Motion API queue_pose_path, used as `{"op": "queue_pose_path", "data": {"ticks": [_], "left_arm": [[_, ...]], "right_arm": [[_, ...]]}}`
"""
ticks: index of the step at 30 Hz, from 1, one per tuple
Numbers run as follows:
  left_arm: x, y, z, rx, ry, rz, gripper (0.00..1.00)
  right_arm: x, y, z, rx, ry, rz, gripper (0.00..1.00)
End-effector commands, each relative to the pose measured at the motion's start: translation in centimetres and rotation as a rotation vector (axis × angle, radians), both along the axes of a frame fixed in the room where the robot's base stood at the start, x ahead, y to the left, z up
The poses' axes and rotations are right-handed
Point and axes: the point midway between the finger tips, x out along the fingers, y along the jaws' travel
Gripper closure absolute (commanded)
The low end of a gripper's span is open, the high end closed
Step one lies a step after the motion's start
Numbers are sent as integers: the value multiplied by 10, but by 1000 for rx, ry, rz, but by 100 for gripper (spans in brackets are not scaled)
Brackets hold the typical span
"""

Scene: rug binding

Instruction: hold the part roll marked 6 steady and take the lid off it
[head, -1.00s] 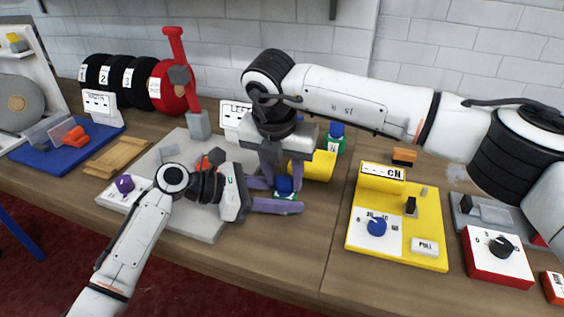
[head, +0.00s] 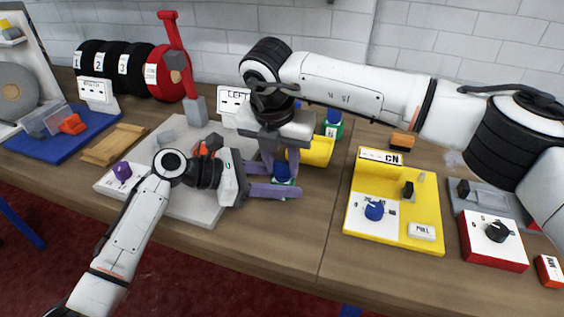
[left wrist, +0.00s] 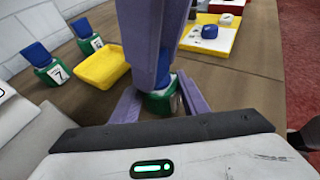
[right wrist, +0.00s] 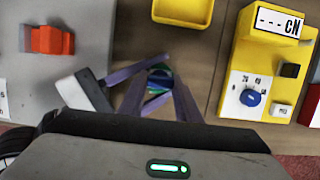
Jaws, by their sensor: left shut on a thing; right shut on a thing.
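The part roll (head: 283,181) has a green body and a blue lid (head: 282,170). It stands upright on the bench between my grippers; its number is not readable. My left gripper (head: 279,180) is shut on the green body from the side, a finger on either side, also seen in the left wrist view (left wrist: 160,104). My right gripper (head: 282,168) points down from above and is shut on the blue lid. The lid sits on the body, and I see no clear gap. In the right wrist view the lid (right wrist: 160,77) shows between the purple fingers.
A yellow tray (left wrist: 101,68) stands just behind the roll. Another roll marked 7 (left wrist: 57,73) and one more (left wrist: 91,44) stand beyond it. A grey board (head: 190,205) lies left, and a yellow panel with a blue dial (head: 352,235) lies right.

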Motion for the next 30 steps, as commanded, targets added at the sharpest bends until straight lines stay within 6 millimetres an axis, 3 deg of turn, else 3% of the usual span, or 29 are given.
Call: {"op": "queue_pose_path", "data": {"ticks": [30], "left_arm": [[0,0,0,0,0,0,99]], "right_arm": [[0,0,22,0,0,0,97]]}}
